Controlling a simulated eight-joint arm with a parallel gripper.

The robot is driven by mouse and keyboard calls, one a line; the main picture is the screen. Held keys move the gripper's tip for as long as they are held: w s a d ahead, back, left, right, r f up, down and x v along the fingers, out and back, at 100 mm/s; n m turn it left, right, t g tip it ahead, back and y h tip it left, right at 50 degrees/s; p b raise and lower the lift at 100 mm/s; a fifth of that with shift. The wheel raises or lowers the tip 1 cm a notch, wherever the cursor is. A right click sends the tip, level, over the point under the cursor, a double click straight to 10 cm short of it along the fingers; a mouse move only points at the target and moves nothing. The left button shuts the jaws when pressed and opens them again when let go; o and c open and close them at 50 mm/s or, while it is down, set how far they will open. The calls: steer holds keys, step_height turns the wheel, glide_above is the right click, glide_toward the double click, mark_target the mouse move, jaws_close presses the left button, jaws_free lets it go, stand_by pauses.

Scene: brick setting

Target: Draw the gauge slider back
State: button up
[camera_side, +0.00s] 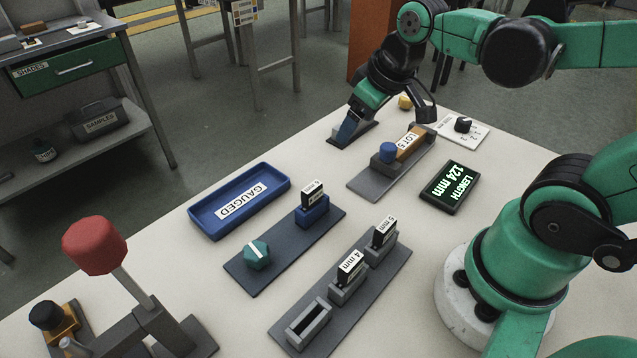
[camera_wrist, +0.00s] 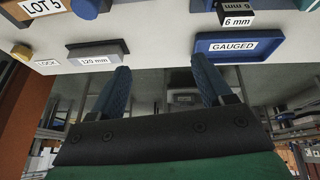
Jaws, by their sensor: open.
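The gauge (camera_side: 365,188) is a grey rail with a tan brick (camera_side: 408,146) marked LOT 5 and a block topped by a blue knob (camera_side: 388,151), which looks like the slider. The wrist view shows the knob (camera_wrist: 88,7) and brick (camera_wrist: 42,6) at its top left edge. My gripper (camera_side: 345,130) is low at the far table edge, left of and apart from the gauge. In the wrist view my gripper (camera_wrist: 160,74) has its blue fingers spread, with nothing between them. The display (camera_side: 448,187) reads LENGTH 124 mm.
A grey block marked 120 mm (camera_wrist: 96,52) lies near my fingers. A blue GAUGED tray (camera_side: 205,221), a plate with a green knob (camera_side: 257,254), a rack of black marked pieces (camera_side: 350,272) and a red-topped lever (camera_side: 94,245) stand nearer the camera. A yellow knob (camera_side: 405,102) is behind.

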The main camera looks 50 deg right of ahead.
mark_target(389, 146)
steer(key=d+f+g, duration=0.1)
steer(key=d, duration=0.2)
steer(key=d+f+n+g, duration=0.1)
steer(key=d+g, duration=0.1)
steer(key=s+d+f+n+g, duration=0.1)
steer(key=d, duration=0.2)
steer(key=shift+d+g+y, duration=0.3)
steer(key=shift+g, duration=0.1)
steer(key=shift+d+f, duration=0.15)
steer(key=shift+f, duration=2.7)
jaws_close()
